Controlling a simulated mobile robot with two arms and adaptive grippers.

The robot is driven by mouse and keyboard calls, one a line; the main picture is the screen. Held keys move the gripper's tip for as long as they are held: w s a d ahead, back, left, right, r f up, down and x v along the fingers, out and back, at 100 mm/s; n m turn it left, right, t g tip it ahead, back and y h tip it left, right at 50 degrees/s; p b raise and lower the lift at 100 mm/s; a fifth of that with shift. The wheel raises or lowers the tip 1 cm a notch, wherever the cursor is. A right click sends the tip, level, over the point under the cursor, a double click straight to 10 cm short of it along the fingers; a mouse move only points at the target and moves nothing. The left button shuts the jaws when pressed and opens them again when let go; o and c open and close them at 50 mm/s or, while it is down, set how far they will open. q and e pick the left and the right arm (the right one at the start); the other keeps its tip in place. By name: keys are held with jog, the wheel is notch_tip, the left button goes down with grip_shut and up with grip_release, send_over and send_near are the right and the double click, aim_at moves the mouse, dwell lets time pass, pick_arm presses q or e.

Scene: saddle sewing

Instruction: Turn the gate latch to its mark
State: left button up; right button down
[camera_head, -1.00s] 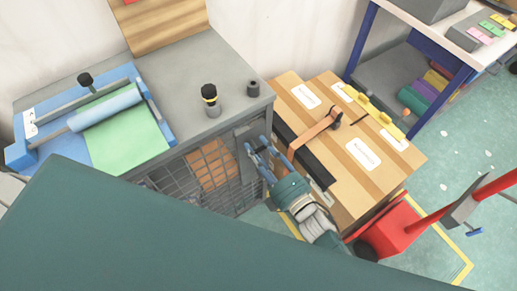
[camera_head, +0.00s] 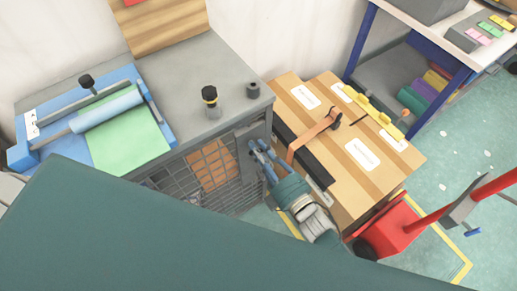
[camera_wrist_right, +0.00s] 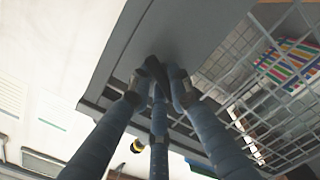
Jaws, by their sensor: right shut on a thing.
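The gate latch is a small dark piece; in the right wrist view the latch (camera_wrist_right: 154,68) shows between the fingertips, against a grey panel. My right gripper (camera_head: 257,149) is at the upper right of the wire mesh gate (camera_head: 224,196) on the front of the grey cabinet. In the right wrist view my right gripper (camera_wrist_right: 158,84) has its blue fingers closed around the dark latch. The fingers hide much of the latch, and I cannot make out its mark or its exact angle. My left gripper is not in view.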

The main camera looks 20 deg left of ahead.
jog(key=m, duration=0.5)
jog(key=shift+d+f+m+p, duration=0.1)
jog(key=shift+m+p, duration=0.2)
jog(key=m, duration=0.6)
jog(key=shift+w+f, duration=0.1)
jog(key=shift+f, duration=0.05)
jog(key=c, duration=1.6)
grip_release()
jog(key=v, duration=1.2)
